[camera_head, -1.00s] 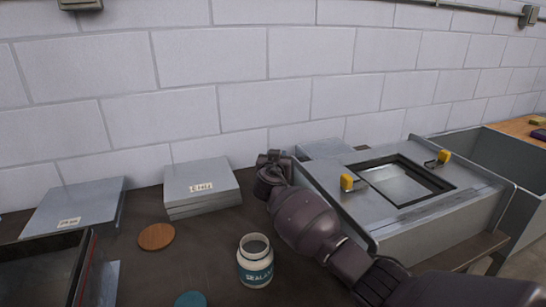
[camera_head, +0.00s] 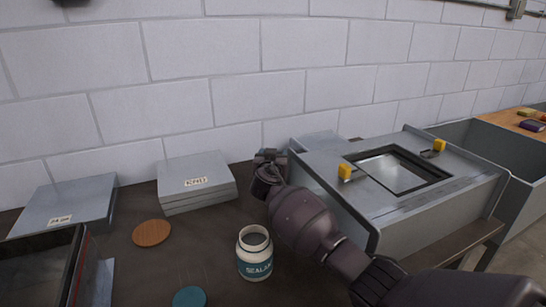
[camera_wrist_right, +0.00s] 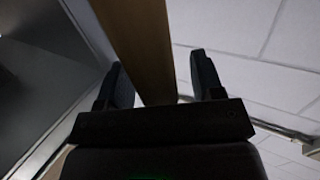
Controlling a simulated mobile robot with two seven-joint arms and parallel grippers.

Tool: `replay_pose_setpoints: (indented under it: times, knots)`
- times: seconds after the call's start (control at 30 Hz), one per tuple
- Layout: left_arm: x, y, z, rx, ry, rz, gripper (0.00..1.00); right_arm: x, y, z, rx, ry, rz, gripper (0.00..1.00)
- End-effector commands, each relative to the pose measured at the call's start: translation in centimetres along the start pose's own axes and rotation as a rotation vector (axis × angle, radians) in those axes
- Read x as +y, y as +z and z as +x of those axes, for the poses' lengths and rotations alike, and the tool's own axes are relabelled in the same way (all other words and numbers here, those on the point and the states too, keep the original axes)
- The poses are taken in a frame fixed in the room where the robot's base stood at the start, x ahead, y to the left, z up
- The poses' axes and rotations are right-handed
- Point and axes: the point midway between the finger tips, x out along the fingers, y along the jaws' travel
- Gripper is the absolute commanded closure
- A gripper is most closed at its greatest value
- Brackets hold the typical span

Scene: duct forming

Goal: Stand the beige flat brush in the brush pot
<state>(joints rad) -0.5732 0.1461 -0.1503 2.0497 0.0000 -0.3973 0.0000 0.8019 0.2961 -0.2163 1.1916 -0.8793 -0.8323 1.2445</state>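An open white jar with a teal "SEALANT" label (camera_head: 254,258) stands upright on the dark bench. Nothing stands in it, and I cannot tell whether it is the brush pot. I see no clear beige flat brush in the head view. My right arm reaches in from the right to the left end of the metal box; its gripper (camera_head: 268,160) is small there. In the right wrist view its two fingers are apart (camera_wrist_right: 160,85). A brown wood-toned strip (camera_wrist_right: 140,40) shows between them, with a gap beside the right finger; I cannot tell what it is. My left gripper is not in view.
A metal box with a framed window (camera_head: 400,215) and yellow clamps stands right of my arm. Grey sheet stacks (camera_head: 195,180) lie at the back left. An orange-brown disc (camera_head: 151,233) and a teal disc (camera_head: 189,299) lie on the bench. A block wall closes the back.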

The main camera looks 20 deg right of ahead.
Motion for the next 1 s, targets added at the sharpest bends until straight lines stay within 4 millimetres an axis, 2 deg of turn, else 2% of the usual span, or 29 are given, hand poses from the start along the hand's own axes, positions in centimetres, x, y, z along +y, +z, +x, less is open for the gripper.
replay_pose_setpoints:
  times: [0.23, 0.37, 0.8, 1.0]
  knots:
    - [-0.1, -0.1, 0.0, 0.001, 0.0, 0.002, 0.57, 0.0, 0.1, -0.1, -0.001, 0.0, 0.0, 0.39]
    - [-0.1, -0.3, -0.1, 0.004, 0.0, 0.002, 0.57, -0.1, 0.0, -0.8, 0.0, -0.001, 0.002, 0.39]
    - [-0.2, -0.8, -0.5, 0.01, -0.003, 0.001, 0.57, 0.0, -0.1, -7.7, 0.0, -0.001, 0.003, 0.39]
    - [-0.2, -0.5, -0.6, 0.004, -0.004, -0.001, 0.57, 0.0, 0.1, -10.0, -0.001, -0.001, 0.001, 0.39]
